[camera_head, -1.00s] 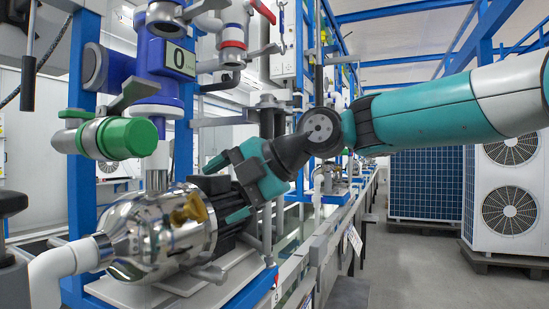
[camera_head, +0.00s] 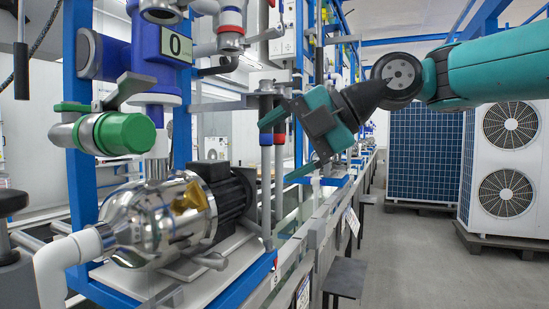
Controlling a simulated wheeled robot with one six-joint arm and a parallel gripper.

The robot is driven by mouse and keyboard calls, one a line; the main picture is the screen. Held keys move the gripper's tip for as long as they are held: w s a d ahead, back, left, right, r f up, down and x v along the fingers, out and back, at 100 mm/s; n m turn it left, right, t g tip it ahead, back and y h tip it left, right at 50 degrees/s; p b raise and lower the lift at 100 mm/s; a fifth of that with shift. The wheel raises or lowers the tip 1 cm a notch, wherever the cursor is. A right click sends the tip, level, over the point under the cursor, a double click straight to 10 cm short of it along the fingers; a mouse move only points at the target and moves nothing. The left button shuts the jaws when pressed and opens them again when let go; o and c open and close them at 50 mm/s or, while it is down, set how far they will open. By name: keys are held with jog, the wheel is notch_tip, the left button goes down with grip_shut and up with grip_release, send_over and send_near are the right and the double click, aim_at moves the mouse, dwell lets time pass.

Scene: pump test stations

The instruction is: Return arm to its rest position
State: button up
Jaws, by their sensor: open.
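My gripper (camera_head: 279,146) is at the picture's middle, on the end of my teal and black arm that reaches in from the right. Its two teal fingers are spread wide, one above the other, and point left and down. Nothing is between them. The gripper hangs in the air to the right of the shiny steel pump (camera_head: 160,222) and its black motor (camera_head: 225,192), with a clear gap to both in the picture.
Blue frame posts (camera_head: 84,120) rise behind. White fan units (camera_head: 507,160) and a blue-finned unit (camera_head: 425,150) stand at right. The grey floor (camera_head: 410,265) is open there.

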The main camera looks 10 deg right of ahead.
jog(key=s+d+f+m+g+h, duration=0.1)
jog(key=s+f+m+g+h, duration=0.2)
jog(key=s+f+m, duration=0.8)
jog(key=s+d+f+m+g+h, duration=0.1)
jog(key=s+f+m+g+h, duration=0.2)
jog(key=s+f+m, duration=0.9)
notch_tip(320, 180, up, 30)
jog(key=w+p, duration=0.2)
jog(key=p, duration=3)
jog(key=shift+w+n, duration=0.15)
jog(key=shift+n, duration=0.15)
jog(key=shift+f, duration=0.2)
jog(key=shift+c, duration=0.2)
